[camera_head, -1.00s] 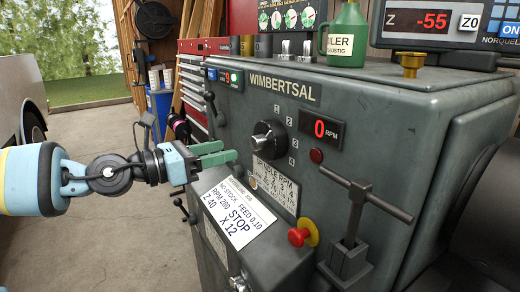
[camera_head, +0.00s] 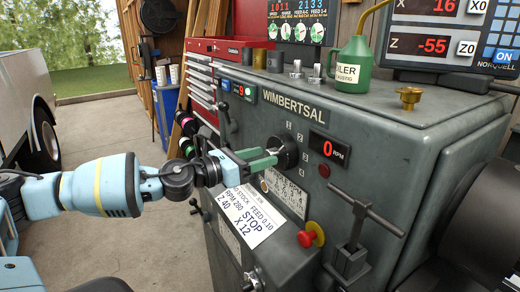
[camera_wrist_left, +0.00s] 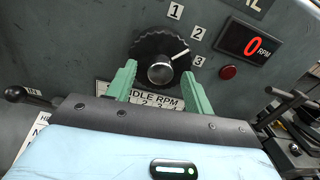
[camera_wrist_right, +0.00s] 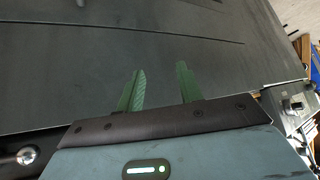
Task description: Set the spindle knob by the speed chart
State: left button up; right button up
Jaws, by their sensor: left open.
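The black round spindle knob (camera_head: 288,152) is on the grey lathe front, beside the numbers 1 to 4. In the left wrist view the knob (camera_wrist_left: 150,45) has a white mark pointing between 2 and 3. My left gripper (camera_head: 272,158) is open at the knob, its green fingers spread at the knob's near side; contact cannot be told. The speed chart (camera_head: 286,194) below is partly hidden by my gripper; its values are too small to read. A white card (camera_head: 245,213) seems to read RPM 280. My right gripper (camera_wrist_right: 160,68) is open and empty before a dark grey surface.
The red RPM display (camera_head: 327,148) reads 0. A red stop button (camera_head: 307,238) and a T-handle lever (camera_head: 362,215) stick out at the lower right. A green oil can (camera_head: 352,62) and a brass cup (camera_head: 409,97) stand on top. Open floor lies left.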

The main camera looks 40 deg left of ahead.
pick_arm(q)
jog(key=shift+w+d, duration=0.3)
jog(key=shift+w, duration=0.25)
jog(key=shift+w+d+f, duration=0.1)
jog(key=shift+w, duration=0.1)
pick_arm(e)
jog(key=shift+w+d+r, duration=0.15)
jog(key=shift+r, duration=0.2)
pick_arm(q)
jog(key=shift+c, duration=0.4)
pick_arm(e)
jog(key=shift+w, duration=0.1)
pick_arm(q)
jog(key=c, duration=0.9)
pick_arm(e)
jog(key=shift+w+r, duration=0.15)
